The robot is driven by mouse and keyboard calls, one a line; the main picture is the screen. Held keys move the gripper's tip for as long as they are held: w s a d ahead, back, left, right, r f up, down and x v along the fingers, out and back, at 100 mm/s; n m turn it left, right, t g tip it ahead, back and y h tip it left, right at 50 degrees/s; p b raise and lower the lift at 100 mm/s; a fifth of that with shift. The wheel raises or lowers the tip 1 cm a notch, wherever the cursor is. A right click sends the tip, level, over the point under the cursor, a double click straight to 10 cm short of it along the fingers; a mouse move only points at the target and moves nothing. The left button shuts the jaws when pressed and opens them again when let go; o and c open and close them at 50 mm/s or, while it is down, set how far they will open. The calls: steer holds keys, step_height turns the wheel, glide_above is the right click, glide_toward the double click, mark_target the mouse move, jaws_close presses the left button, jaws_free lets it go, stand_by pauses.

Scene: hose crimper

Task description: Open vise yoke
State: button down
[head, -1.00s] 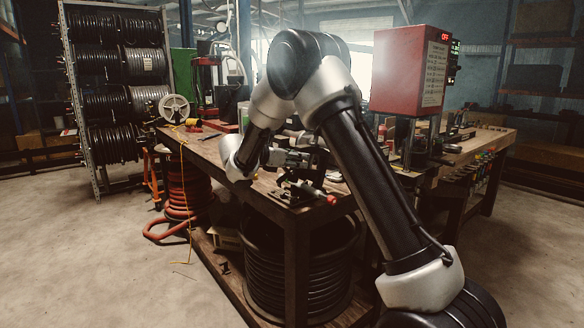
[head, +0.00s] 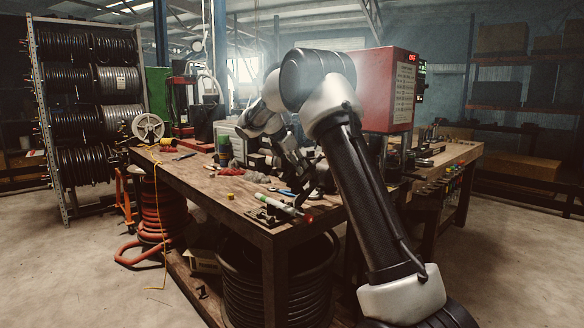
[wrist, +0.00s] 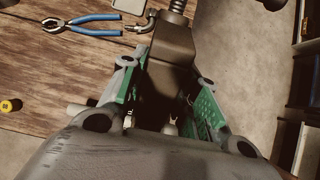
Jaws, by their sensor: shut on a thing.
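In the wrist view my gripper (wrist: 168,88) has its two green-padded fingers on either side of a dark brown, blocky metal part (wrist: 172,55), which looks to be the vise yoke. The fingers are shut on it. A threaded black stem (wrist: 178,6) and a bent rod (wrist: 141,22) show at its far end. In the head view my gripper (head: 296,160) is low over the workbench (head: 190,180), among dark tools. The vise and the yoke cannot be made out clearly there, and my arm hides part of that area.
Blue-handled pliers (wrist: 82,23) lie on the bench beside the yoke. A yellow cap (wrist: 10,105) lies further left. A green-and-white tool with a red end (head: 280,205) lies at the front corner. The red machine box (head: 385,85) stands behind my arm.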

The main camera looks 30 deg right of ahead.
steer(key=shift+d, duration=0.15)
stand_by(0.3)
steer(key=c, duration=1)
jaws_free()
steer(key=shift+c, duration=0.2)
steer(key=v, duration=1)
steer(key=shift+r, duration=0.35)
steer(key=shift+s+a+r, duration=0.15)
steer(key=shift+a+r, duration=0.35)
